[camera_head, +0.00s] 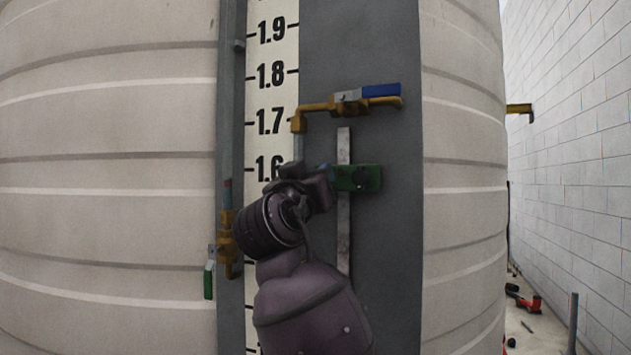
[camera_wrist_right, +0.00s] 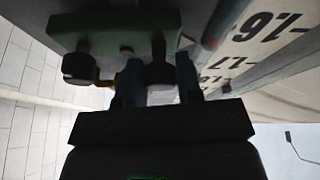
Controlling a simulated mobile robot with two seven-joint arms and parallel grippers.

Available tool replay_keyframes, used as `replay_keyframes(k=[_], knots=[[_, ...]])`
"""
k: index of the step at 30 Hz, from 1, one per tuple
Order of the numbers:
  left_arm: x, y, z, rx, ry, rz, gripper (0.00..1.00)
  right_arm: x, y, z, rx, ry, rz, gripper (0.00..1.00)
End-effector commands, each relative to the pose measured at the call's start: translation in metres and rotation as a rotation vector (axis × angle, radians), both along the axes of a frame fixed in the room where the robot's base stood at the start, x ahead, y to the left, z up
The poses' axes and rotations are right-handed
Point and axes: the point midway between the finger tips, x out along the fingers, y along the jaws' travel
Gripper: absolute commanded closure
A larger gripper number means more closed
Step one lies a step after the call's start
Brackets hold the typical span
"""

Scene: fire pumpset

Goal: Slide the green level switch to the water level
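The green level switch (camera_head: 367,178) sits on a vertical grey rail (camera_head: 344,235), slightly below the 1.6 mark's height. In the right wrist view it is a green block (camera_wrist_right: 115,38) with two black knobs. My right gripper (camera_head: 328,178) reaches the switch's left side. I cannot make out the water level. My left gripper is out of view.
A yellow pipe valve with a blue handle (camera_head: 381,90) is above the switch. Another yellow valve with a green handle (camera_head: 208,280) is at lower left. The rail is bare above and below the switch. A white block wall (camera_head: 575,130) stands at right.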

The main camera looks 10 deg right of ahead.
Motion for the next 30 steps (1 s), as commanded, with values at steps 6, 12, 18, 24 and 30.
replay_keyframes(k=[6, 12, 18, 24, 30], knots=[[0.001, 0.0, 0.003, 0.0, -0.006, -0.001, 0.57, 0.0, 0.0, -0.001, 0.0, 0.0, 0.0, 0.44], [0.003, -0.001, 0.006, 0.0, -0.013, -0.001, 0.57, 0.0, 0.001, -0.001, 0.0, 0.001, 0.001, 0.44], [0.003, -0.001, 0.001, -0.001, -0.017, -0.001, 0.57, -0.012, 0.009, -0.008, 0.001, 0.0, 0.003, 0.44], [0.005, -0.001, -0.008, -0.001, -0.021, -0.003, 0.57, -0.039, 0.027, -0.023, 0.003, 0.0, 0.005, 0.44], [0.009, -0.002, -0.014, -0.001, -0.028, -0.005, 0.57, -0.065, 0.043, -0.035, 0.002, 0.001, 0.002, 0.44]])
